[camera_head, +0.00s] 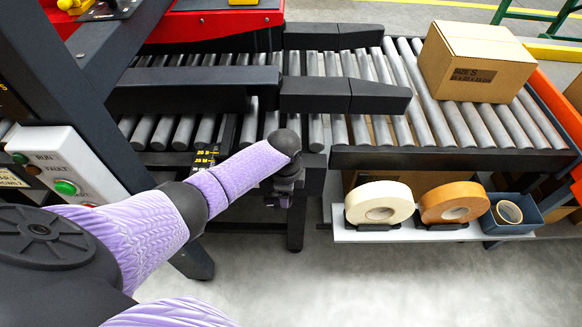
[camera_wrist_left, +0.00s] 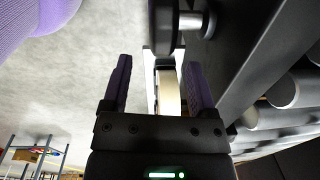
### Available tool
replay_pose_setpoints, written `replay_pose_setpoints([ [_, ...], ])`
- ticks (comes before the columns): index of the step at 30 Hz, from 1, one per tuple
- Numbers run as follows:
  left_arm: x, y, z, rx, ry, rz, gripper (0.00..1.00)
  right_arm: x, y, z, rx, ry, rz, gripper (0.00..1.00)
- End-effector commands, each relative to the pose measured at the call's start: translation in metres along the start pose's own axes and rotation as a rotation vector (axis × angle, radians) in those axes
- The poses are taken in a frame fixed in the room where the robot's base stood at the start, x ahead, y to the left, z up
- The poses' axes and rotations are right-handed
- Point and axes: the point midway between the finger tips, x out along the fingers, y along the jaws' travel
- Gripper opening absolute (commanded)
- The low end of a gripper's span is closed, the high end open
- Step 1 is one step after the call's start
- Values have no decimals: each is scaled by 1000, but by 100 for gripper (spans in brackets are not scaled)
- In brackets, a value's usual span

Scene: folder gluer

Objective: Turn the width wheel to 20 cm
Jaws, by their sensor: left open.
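The width wheel appears to be the dark rounded disc (camera_wrist_left: 164,28) at the top of the left wrist view, seen nearly edge-on on a short metal shaft (camera_wrist_left: 191,20). It lies beyond my left gripper's fingertips, roughly in line with the gap, and looks apart from them. My left gripper (camera_wrist_left: 158,85) is open and empty. In the head view my left gripper (camera_head: 286,190) points down beside the conveyor's front edge, and my arm hides the wheel there. A black scale with yellow marks (camera_head: 205,158) shows left of my forearm; its reading is too small to tell. My right gripper is out of view.
The roller conveyor (camera_head: 455,125) with dark guide bars (camera_head: 345,95) runs behind my gripper. A cardboard box (camera_head: 476,62) sits on it at right. A shelf (camera_head: 345,234) holds a cream tape roll (camera_head: 379,190), a brown tape roll (camera_head: 440,200) and a blue bin (camera_head: 525,214). A control box (camera_head: 70,165) stands left.

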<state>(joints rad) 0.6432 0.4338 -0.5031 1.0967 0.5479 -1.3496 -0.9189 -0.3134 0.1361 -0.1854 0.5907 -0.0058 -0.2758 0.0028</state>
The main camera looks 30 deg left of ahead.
Motion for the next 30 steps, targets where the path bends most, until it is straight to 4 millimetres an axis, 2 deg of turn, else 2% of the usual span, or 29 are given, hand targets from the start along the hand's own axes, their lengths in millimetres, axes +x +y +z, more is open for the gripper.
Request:
replay_pose_setpoints([
  [1, 22, 2, 0, 0, -2, 6, 74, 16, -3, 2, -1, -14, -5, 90],
  [6, 46, 1, 0, 0, 0, 3, 74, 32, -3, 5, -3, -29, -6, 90],
  [16, 47, 0, -1, 0, 3, -2, 74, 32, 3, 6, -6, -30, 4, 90],
  [26, 47, 0, -1, 0, 3, -1, 5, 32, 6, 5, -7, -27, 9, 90],
  [27, 47, 0, -1, 0, 3, -1, 0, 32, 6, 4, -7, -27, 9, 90],
  [30, 47, 0, -1, 0, 3, -1, 0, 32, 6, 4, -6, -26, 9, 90],
])
